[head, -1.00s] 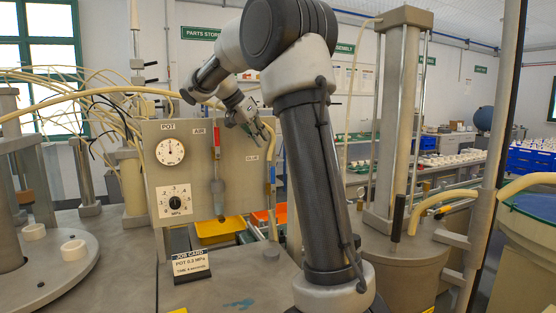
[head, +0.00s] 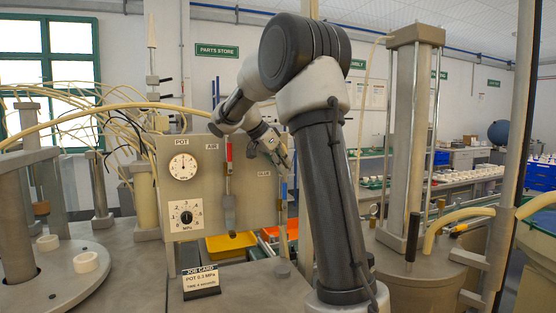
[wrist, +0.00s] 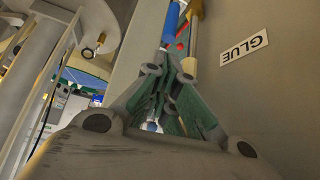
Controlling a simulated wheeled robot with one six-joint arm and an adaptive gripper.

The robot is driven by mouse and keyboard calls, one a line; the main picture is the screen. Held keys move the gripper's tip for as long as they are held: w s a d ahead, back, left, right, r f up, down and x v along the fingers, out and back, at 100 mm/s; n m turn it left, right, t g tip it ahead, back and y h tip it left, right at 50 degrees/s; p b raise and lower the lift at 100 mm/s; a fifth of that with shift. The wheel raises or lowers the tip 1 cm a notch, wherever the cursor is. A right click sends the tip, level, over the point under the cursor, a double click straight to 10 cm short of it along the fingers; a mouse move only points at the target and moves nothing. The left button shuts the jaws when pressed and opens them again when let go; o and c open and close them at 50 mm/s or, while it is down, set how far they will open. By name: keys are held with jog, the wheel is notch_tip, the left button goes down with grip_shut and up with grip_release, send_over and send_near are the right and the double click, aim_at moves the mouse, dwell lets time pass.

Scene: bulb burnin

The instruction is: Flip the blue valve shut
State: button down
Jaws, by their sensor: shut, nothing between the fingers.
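The blue valve handle (head: 284,190) is at the right edge of the grey panel (head: 250,212), close to the GLUE label (head: 264,173). It appears roughly upright, in line with the pipework, though it is small there. In the wrist view the blue handle (wrist: 172,20) is at the top centre, just beyond my fingertips, beside a yellow hose (wrist: 194,12). My gripper (head: 285,163) is shut and empty, a little above the handle in the head view. In the wrist view its green-padded fingers (wrist: 168,62) overlap the pipework; I cannot tell whether they touch it.
A job card (head: 200,281) stands on the bench. Yellow (head: 230,243) and orange bins lie behind. A large cylinder press (head: 411,130) is at right.

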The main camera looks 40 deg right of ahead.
jog(key=shift+x, duration=2.25)
jog(key=a, duration=0.2)
jog(key=w+a, duration=0.1)
jog(key=a, duration=0.1)
jog(key=shift+a, duration=0.25)
jog(key=v, duration=1.2)
jog(key=shift+w, duration=0.1)
